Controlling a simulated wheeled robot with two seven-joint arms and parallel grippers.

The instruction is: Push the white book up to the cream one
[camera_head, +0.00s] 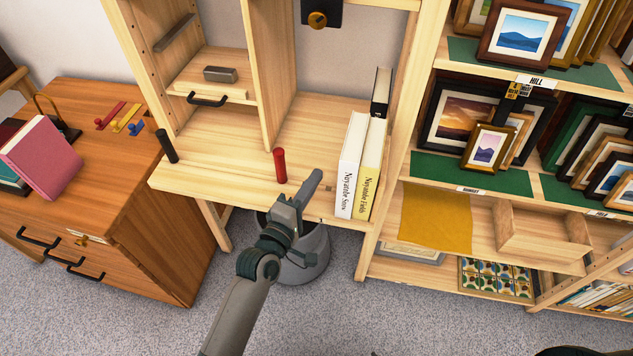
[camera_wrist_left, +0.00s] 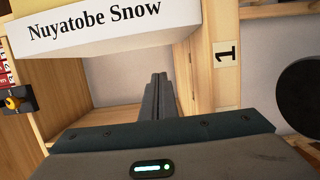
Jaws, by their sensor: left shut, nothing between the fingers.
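The white book (camera_head: 349,170), marked "Nuyatobe Snow", stands upright on the pale wooden shelf. The cream book (camera_head: 371,172) stands upright along its right side, against the right panel. I see no clear gap between the two books. My left gripper (camera_head: 313,183) is shut and empty, a little left of the white book near the shelf's front edge, with space between them. In the left wrist view, the white book (camera_wrist_left: 100,32) is at the upper left and the shut fingers (camera_wrist_left: 157,95) are clear of it. My right gripper is not in view.
A red cylinder (camera_head: 280,166) stands left of my left gripper and a black one (camera_head: 167,146) farther left. A grey bin (camera_head: 305,262) is on the floor below.

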